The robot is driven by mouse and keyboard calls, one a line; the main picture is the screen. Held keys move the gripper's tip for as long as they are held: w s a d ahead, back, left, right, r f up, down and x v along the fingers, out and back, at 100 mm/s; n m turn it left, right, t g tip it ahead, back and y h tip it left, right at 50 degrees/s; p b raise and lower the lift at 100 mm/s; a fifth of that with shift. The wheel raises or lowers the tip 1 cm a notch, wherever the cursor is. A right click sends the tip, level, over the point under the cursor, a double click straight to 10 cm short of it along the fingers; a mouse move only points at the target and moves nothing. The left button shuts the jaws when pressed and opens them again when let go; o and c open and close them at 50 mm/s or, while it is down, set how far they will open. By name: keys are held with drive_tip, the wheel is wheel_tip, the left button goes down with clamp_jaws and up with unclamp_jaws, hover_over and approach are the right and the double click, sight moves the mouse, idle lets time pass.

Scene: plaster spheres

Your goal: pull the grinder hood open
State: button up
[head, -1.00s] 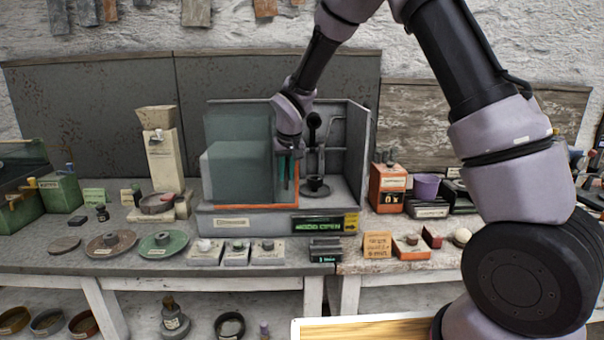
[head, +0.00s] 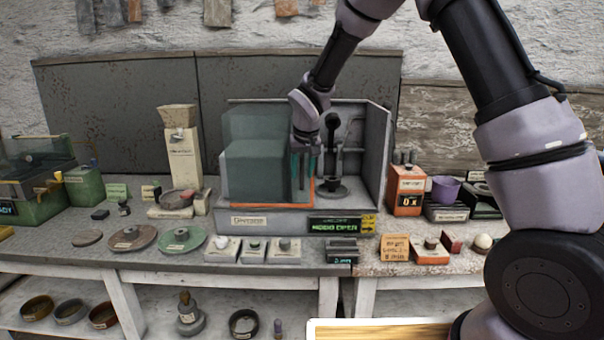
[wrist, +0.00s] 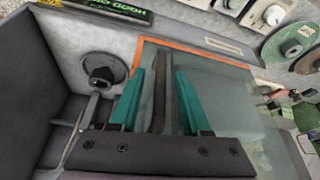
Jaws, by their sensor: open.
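The grinder hood (head: 255,165) is a smoky green see-through cover with an orange lower edge. It stands over the left part of the grinder housing (head: 376,150), and the right part is uncovered, showing a dark spindle and a round plate. The green display (head: 335,225) on the base reads "HOOD OPEN". My gripper (head: 304,185) is at the hood's right edge. In the wrist view its two teal fingers (wrist: 160,75) are apart, with a dark upright bar (wrist: 160,100), seemingly the hood's handle, between them. I cannot tell whether either finger touches it.
Several small button boxes (head: 254,249) line the bench front. A beige column with a hopper (head: 182,155) stands left of the grinder.

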drive_tip(key=v, duration=0.9)
drive_tip(key=shift+s+r, duration=0.15)
drive_tip(key=shift+r, duration=0.25)
drive_tip(key=s+d+r+m, duration=0.2)
drive_tip(key=s+d+r, duration=0.25)
drive_tip(key=d, duration=0.35)
drive_tip(key=s+d+r+m, duration=0.1)
drive_tip(key=s+d+r, duration=0.3)
drive_tip(key=d+r, duration=0.3)
drive_tip(key=s+d+m+t, duration=0.1)
drive_tip(key=s+d, duration=0.4)
drive_tip(key=s, duration=0.3)
drive_tip(key=s+d+r+m+t+y, duration=0.1)
drive_tip(key=s+d+m, duration=0.1)
drive_tip(key=s+d, duration=0.3)
drive_tip(key=s, duration=0.4)
drive_tip(key=shift+d+r+t, duration=0.2)
drive_tip(key=shift+r+t, duration=0.1)
drive_tip(key=shift+t, duration=0.1)
